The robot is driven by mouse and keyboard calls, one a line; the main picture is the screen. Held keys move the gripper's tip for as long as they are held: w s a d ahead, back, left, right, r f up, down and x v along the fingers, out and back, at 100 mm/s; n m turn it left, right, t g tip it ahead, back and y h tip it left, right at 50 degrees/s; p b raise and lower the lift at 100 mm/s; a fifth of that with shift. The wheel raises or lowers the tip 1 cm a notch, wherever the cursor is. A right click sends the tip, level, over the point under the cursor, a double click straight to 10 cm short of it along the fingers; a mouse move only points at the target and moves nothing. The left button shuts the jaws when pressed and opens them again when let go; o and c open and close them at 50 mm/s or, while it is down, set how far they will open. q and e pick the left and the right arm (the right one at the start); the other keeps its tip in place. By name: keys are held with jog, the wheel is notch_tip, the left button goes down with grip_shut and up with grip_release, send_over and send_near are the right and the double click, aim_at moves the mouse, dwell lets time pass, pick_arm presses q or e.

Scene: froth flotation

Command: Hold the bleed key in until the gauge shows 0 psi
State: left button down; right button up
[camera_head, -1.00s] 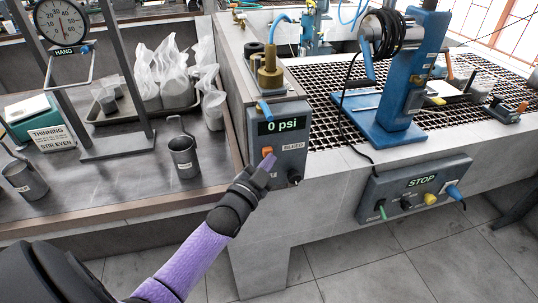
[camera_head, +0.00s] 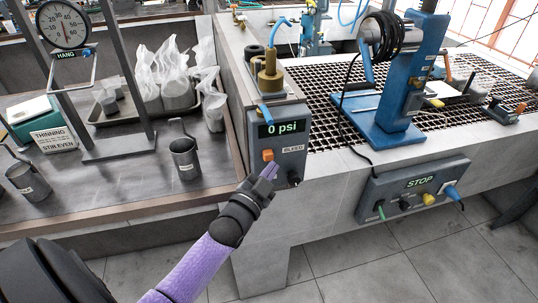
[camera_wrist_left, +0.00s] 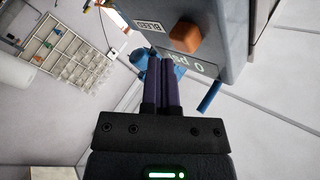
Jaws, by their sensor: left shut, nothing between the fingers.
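The grey gauge box (camera_head: 281,146) stands on the bench edge, and its display (camera_head: 281,128) reads "0 psi". Its orange bleed key (camera_head: 267,155) sits beside the "BLEED" label. The key also shows uncovered in the left wrist view (camera_wrist_left: 185,37), with the display (camera_wrist_left: 185,64) partly visible there. My left gripper (camera_head: 270,170) is shut and empty, just below and in front of the key. In the left wrist view, its fingers (camera_wrist_left: 160,65) are together, with a visible gap between them and the key. My right gripper is in neither view.
A brass fitting (camera_head: 269,75) stands above the gauge box. A blue machine (camera_head: 392,100) stands on the grating to the right. The STOP control box (camera_head: 410,187) hangs on the bench front. A metal cup (camera_head: 184,158) stands on the left table.

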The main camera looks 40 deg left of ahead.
pick_arm(q)
jog(key=s+d+p, duration=0.2)
jog(key=s+d, duration=0.1)
jog(key=shift+s+d, duration=0.1)
jog(key=shift+d, duration=0.3)
dwell(0.5)
jog(key=s+d+f+n+g+b, duration=0.1)
jog(key=s+f+g+b, duration=0.2)
jog(key=f, duration=0.6)
jog(key=s+d+f+g+h, duration=0.1)
jog(key=s+d+f+g, duration=0.2)
jog(key=f, duration=0.7)
jog(key=s+f+n+g+b, duration=0.1)
jog(key=s+f+g+b, duration=0.15)
jog(key=s+f, duration=0.45)
jog(key=s+f+n+g+b, duration=0.1)
jog(key=s+f+g+b, duration=0.1)
jog(key=s+f+g, duration=0.3)
jog(key=s+d+f+n+g+b, duration=0.1)
jog(key=s+f+g, duration=0.4)
jog(key=s+f, duration=0.7)
jog(key=s, duration=0.6)
jog(key=shift+s+d+f+b, duration=0.25)
jog(key=shift+s+f+b, duration=0.1)
jog(key=shift+f+b, duration=0.05)
